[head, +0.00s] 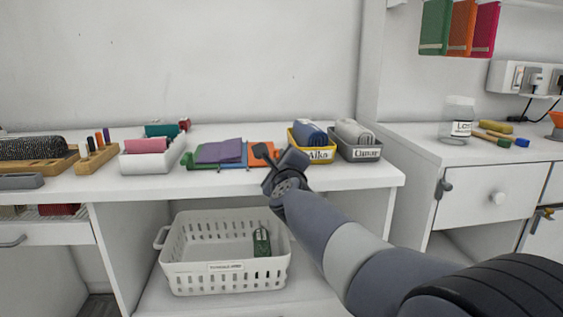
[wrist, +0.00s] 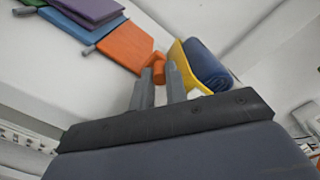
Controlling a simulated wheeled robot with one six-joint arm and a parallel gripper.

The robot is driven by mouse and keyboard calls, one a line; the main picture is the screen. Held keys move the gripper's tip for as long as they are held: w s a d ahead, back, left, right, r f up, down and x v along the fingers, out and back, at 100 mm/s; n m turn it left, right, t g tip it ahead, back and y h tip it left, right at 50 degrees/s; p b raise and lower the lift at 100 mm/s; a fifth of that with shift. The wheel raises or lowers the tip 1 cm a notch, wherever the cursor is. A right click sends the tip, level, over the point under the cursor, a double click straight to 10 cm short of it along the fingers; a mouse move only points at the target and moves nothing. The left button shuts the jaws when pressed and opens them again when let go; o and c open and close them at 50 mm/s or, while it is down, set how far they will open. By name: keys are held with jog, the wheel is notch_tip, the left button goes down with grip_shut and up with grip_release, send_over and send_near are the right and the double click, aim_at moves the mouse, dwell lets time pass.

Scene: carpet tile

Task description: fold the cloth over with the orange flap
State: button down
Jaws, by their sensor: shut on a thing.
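The cloth lies on the white bench top in the head view, with a green part (head: 193,160) at left, a purple part (head: 222,151) folded on top, some blue, and the orange flap (head: 258,161) at right. In the wrist view the orange flap (wrist: 125,46) extends toward my fingers, with the blue part (wrist: 92,12) beyond it. My gripper (head: 264,155) is at the orange flap's right end. In the wrist view my gripper (wrist: 160,75) is shut on an orange end piece of the flap. The fingers partly hide this piece.
A yellow bin (head: 318,155) with a blue roll stands close right of my gripper, beside a grey bin (head: 361,151). A white tray (head: 150,162) stands left of the cloth. A white basket (head: 222,277) sits on the shelf below.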

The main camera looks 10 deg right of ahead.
dwell(0.3)
jog(key=c, duration=1.4)
grip_release()
